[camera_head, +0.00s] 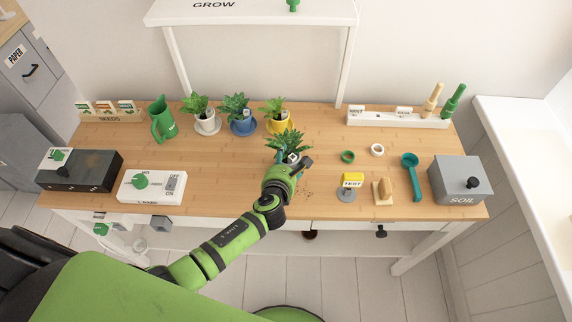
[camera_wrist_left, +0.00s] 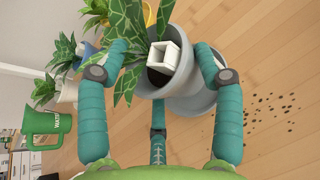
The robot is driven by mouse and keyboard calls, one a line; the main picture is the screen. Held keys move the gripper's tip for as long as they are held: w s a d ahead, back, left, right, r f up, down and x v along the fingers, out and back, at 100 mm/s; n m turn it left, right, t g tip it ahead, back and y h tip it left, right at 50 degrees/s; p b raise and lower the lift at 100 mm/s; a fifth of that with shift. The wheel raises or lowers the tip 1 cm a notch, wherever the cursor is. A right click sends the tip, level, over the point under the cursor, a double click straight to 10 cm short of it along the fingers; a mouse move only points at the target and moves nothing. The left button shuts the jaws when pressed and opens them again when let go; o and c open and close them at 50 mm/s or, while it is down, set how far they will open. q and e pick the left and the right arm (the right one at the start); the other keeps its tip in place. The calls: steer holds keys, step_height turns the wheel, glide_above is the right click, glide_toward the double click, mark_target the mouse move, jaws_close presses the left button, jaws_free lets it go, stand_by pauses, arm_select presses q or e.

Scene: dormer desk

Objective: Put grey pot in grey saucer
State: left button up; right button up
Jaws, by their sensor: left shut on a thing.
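The grey pot (camera_wrist_left: 182,82) holds a spiky green plant (camera_head: 285,141) and a white tag (camera_wrist_left: 164,56). My left gripper (camera_head: 287,166) is shut on the pot; in the left wrist view its teal fingers (camera_wrist_left: 165,62) lie on both sides of it. The pot looks tilted in that view. A grey round dish, apparently the grey saucer (camera_wrist_left: 195,104), shows just below and beside the pot; whether the pot touches it cannot be told. In the head view the gripper hides most of the pot and the saucer. My right gripper is out of view.
Plants in white (camera_head: 207,125), blue (camera_head: 243,126) and yellow (camera_head: 279,122) pots stand behind. Green and white rings (camera_head: 347,156), a yellow-labelled stand (camera_head: 352,182), a brush (camera_head: 383,190), a teal scoop (camera_head: 411,172) and a soil bin (camera_head: 460,181) are right. Crumbs (camera_wrist_left: 270,108) lie nearby.

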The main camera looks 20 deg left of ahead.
arm_select(q)
steer(key=shift+f, duration=0.75)
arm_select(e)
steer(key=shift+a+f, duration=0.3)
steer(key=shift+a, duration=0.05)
arm_select(q)
steer(key=shift+f, duration=0.2)
steer(key=o, duration=1)
steer(key=shift+o, duration=0.2)
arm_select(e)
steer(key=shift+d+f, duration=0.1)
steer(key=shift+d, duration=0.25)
